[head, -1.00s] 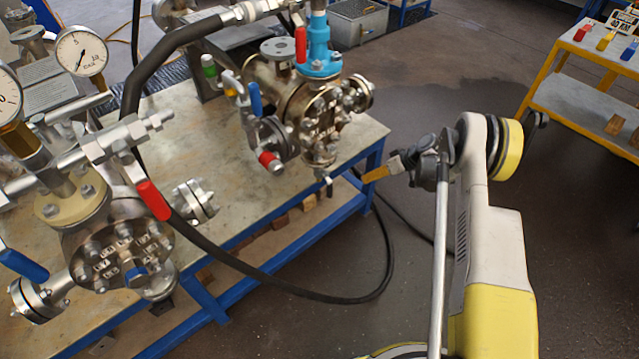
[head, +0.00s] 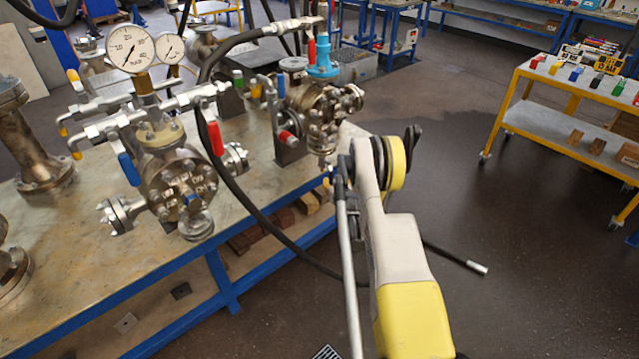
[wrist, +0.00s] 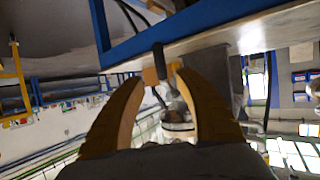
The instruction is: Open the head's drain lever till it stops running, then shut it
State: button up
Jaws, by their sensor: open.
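The farther flanged vessel (head: 325,105), with a bright blue fitting on top, stands at the bench's right end. Its bolted head faces my arm. A small drain outlet hangs below the head (head: 324,160); my arm hides what lies beside it. In the wrist view, my gripper (wrist: 163,77) is open, with orange-yellow fingers on either side of a dark lever-like piece (wrist: 158,60) near the bench edge. Whether the fingers touch it, and whether liquid is running, I cannot tell. In the head view the gripper is mostly hidden behind my wrist.
The nearer vessel (head: 178,185) has a pressure gauge (head: 130,47) and red and blue levers. A black hose (head: 235,185) loops off the bench; a hose end (head: 477,267) lies on the floor. A yellow cart (head: 560,95) stands right. Floor between is open.

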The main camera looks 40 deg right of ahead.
aim_at(332, 178)
jog(key=b+x, duration=0.2)
jog(key=x, duration=0.4)
jog(key=shift+w+d+f, duration=0.1)
jog(key=shift+w+f, duration=0.15)
jog(key=shift+w+d+f, duration=0.1)
jog(key=shift+w+d, duration=0.15)
jog(key=shift+w, duration=0.3)
grip_shut()
